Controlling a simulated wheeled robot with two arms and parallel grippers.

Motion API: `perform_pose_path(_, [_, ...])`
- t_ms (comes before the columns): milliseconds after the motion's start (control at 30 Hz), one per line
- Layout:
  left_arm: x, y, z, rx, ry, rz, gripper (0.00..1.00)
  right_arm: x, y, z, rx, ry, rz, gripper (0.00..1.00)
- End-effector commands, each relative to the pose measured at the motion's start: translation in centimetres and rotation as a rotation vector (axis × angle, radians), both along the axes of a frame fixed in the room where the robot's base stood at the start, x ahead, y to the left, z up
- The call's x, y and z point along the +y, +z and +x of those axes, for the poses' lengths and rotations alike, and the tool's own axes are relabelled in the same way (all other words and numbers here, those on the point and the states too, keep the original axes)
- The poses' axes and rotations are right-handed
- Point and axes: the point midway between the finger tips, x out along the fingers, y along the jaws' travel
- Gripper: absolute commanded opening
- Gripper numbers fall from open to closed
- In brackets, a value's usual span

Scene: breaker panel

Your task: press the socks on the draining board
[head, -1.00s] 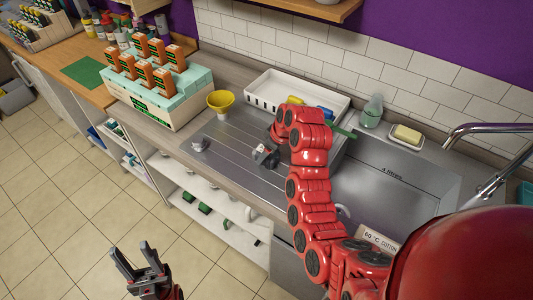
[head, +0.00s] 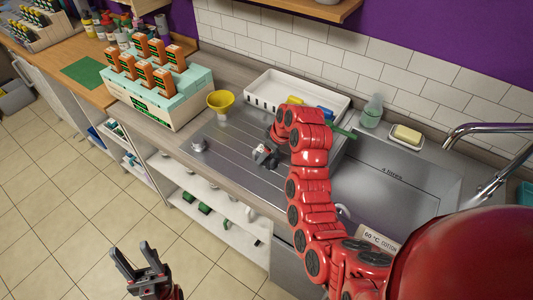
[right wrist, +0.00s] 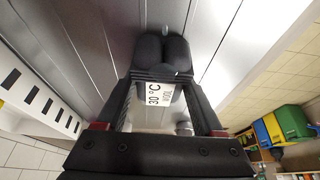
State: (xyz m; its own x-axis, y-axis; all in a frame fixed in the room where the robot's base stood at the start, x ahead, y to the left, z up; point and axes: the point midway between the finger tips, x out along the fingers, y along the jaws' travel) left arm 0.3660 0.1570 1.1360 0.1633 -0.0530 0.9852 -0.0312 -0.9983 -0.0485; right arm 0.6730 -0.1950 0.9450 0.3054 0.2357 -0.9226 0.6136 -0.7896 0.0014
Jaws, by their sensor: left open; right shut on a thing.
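The socks (right wrist: 161,52) look like a dark, two-lobed bundle in the right wrist view, with a white tag reading "30 °C WOOL". My right gripper (right wrist: 160,78) is shut on them. In the head view, my right arm reaches over the grey metal draining board (head: 226,150), and its dark gripper end (head: 266,156) is low over the board's middle. Whether the socks touch the board I cannot tell. My left gripper (head: 138,262) is open and empty, over the floor in front of the counter.
A small grey-white object (head: 199,146) lies on the board's left part. The sink basin (head: 395,185), tap (head: 490,160) and soap dish (head: 406,136) are to the right.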

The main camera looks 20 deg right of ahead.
Motion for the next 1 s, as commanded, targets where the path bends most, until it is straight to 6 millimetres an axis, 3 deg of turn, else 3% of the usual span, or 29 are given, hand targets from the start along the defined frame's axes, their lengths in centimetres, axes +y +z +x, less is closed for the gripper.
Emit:
perform_pose_path(67, [0.0,-0.1,0.0,0.0,0.0,0.0,0.5,0.1,-0.7,-0.4,0.019,0.002,0.002,0.0])
perform_pose_path(267, [0.0,0.6,0.0,0.0,0.0,0.0,0.5,0.1,-0.1,-0.5,0.02,0.002,0.001,0.0])
perform_pose_path(800, [0.0,5.5,0.0,0.0,0.0,0.0,0.5,0.1,5.2,-0.2,0.005,0.002,0.0,0.0])
perform_pose_path(1000, [0.0,6.2,0.0,0.0,0.0,0.0,0.5,0.1,6.0,-0.1,0.005,0.002,0.001,0.0])
